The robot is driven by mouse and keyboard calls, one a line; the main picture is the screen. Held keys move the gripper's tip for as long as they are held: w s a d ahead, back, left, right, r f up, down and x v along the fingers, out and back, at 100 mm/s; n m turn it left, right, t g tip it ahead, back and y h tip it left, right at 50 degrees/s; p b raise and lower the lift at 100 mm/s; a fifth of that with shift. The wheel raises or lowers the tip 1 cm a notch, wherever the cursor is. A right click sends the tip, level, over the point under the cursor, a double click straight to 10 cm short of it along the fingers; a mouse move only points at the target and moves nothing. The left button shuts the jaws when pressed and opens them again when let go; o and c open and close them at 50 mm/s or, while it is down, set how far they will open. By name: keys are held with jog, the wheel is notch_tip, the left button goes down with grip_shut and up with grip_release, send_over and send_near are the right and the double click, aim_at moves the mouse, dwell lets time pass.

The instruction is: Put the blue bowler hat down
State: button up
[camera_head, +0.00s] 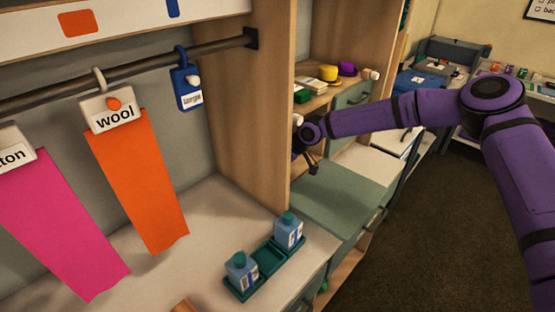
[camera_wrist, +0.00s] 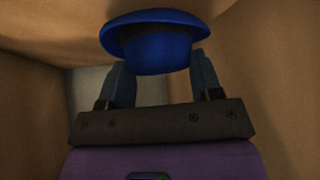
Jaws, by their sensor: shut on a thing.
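The blue bowler hat (camera_wrist: 160,45) is between the two fingers of my gripper (camera_wrist: 162,75) in the wrist view. My gripper is shut on it, one finger on each side of the crown. The brim shows at the top of that view, with the crown toward the gripper. In the head view my purple arm reaches left to the shelf unit, and the gripper end (camera_head: 306,158) is at the edge of the wooden side panel. The hat is hidden there behind that panel.
Wooden walls (camera_wrist: 285,80) stand close on both sides of the gripper. A yellow hat (camera_head: 328,73) and a purple hat (camera_head: 346,69) sit on a shelf above. A green surface (camera_head: 340,200) below is clear. A teal tray (camera_head: 268,258) with bottles stands on the near counter.

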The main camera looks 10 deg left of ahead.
jog(key=shift+f, duration=0.5)
jog(key=o, duration=1)
jog(key=shift+r, duration=0.3)
jog(key=v, duration=0.8)
jog(key=shift+a+r, duration=0.1)
